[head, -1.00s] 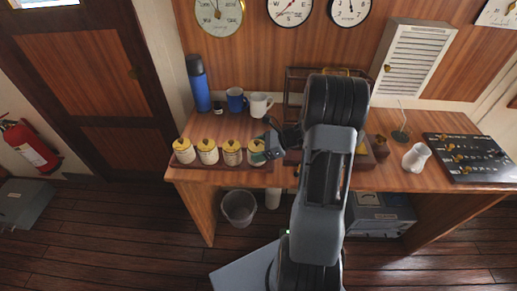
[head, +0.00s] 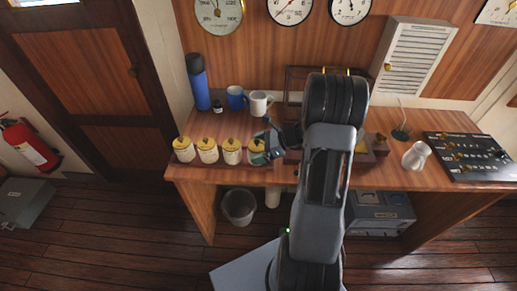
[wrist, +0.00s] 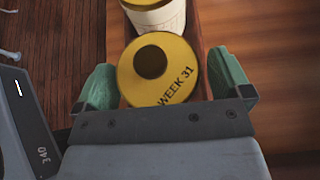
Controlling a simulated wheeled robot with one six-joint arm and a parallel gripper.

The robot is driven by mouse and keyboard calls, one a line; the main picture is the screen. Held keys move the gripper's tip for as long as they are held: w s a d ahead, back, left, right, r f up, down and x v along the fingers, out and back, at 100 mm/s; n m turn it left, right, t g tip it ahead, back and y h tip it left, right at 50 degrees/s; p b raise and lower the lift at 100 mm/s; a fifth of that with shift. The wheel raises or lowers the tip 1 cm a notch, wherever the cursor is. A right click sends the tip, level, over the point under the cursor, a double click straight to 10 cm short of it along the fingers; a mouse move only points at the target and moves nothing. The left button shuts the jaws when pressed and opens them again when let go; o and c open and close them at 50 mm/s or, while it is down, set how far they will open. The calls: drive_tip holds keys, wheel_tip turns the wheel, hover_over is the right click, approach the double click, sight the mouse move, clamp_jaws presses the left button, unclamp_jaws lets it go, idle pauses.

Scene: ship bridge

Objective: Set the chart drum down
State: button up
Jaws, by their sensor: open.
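The chart drum with a yellow lid marked "WEEK 31" (wrist: 178,55) stands upright between the green-tipped fingers of my gripper (wrist: 163,82) in the wrist view. The fingers are open, one on each side, with a gap beside the lid. In the head view my gripper (head: 266,147) is at the right end of a row of similar cream drums (head: 208,152), and it partly hides the end drum (head: 257,158). The row stands in a dark wooden rack (head: 222,168) on the desk. Another drum (wrist: 155,14) shows just beyond in the wrist view.
Behind the row stand a blue flask (head: 198,84), a blue mug (head: 236,98) and a white mug (head: 261,103). A white jug (head: 416,155) and a black control panel (head: 468,157) are to the right on the wooden desk (head: 330,178). A bin (head: 239,207) stands below.

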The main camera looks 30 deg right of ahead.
drive_tip(key=b+v, duration=0.1)
drive_tip(key=v, duration=0.9)
drive_tip(key=shift+s+d+r, duration=0.1)
drive_tip(key=shift+d, duration=0.1)
drive_tip(key=shift+s+d+r, duration=0.2)
drive_tip(key=shift+d, duration=0.05)
drive_tip(key=shift+s+a+r, duration=0.1)
drive_tip(key=shift+r, duration=0.15)
drive_tip(key=s+a+r+n+g+h, duration=0.1)
drive_tip(key=s+a+r+n+h, duration=0.2)
drive_tip(key=a+n, duration=0.6)
drive_tip(key=s+a+r+n+g+h, duration=0.1)
drive_tip(key=s+a+r+n+h, duration=0.3)
drive_tip(key=n, duration=1.1)
drive_tip(key=s+a+h, duration=0.3)
drive_tip(key=s+a, duration=0.1)
drive_tip(key=shift+a+h, duration=0.3)
drive_tip(key=shift+a, duration=0.05)
